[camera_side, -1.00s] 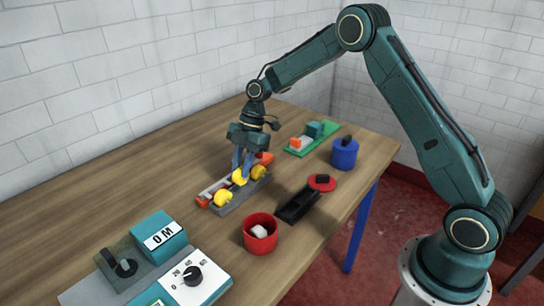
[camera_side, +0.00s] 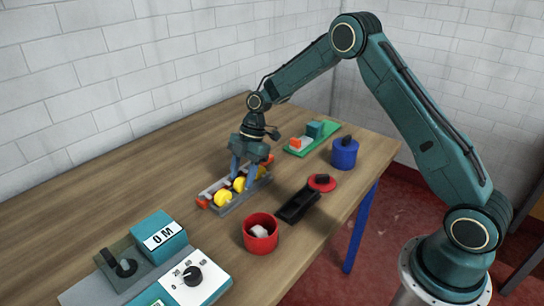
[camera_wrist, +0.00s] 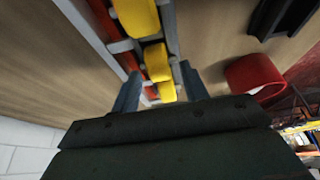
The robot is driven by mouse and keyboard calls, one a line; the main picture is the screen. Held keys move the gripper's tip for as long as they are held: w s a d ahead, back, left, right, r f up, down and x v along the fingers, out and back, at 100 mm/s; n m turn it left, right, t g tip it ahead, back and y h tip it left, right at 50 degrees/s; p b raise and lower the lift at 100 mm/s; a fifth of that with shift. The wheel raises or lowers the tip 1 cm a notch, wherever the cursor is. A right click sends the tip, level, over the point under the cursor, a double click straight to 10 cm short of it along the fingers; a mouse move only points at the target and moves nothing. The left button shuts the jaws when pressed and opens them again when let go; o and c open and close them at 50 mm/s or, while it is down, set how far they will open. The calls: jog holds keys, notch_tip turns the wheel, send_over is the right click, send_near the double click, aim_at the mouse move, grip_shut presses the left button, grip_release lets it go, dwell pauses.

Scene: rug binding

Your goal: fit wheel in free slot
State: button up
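My gripper (camera_side: 244,181) is open, low over a grey slotted rack (camera_side: 242,202) on the table. That wheel sits in the rack between a front-left yellow wheel (camera_side: 222,198) and a back-right yellow wheel (camera_side: 260,173), which is partly behind a finger. The wrist view shows the yellow wheels in one line, with the middle one (camera_wrist: 157,62) between the spread fingers (camera_wrist: 160,72). How deep the middle wheel sits is hard to tell.
An orange-ended rail (camera_side: 203,202) lies along the rack's far side. A red cup (camera_side: 261,238) with a pale piece, a black tray (camera_side: 298,207), a red disc (camera_side: 322,183), a blue pot (camera_side: 344,154) and a green tray (camera_side: 301,151) stand nearby. Control boxes (camera_side: 195,281) stand front left.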

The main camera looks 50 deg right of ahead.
jog(key=shift+r, duration=0.1)
jog(key=v, duration=1.2)
dwell(0.6)
jog(key=s+a+r+m+t+h, duration=0.2)
jog(key=s+a+r+m+t, duration=0.15)
jog(key=s+r+m, duration=0.85)
jog(key=s+d+m+t+h, duration=0.1)
jog(key=s+m, duration=0.5)
jog(key=s, duration=1.6)
jog(key=shift+d+r+t+h, duration=0.25)
jog(key=shift+t+h, duration=0.3)
jog(key=shift+h, duration=0.15)
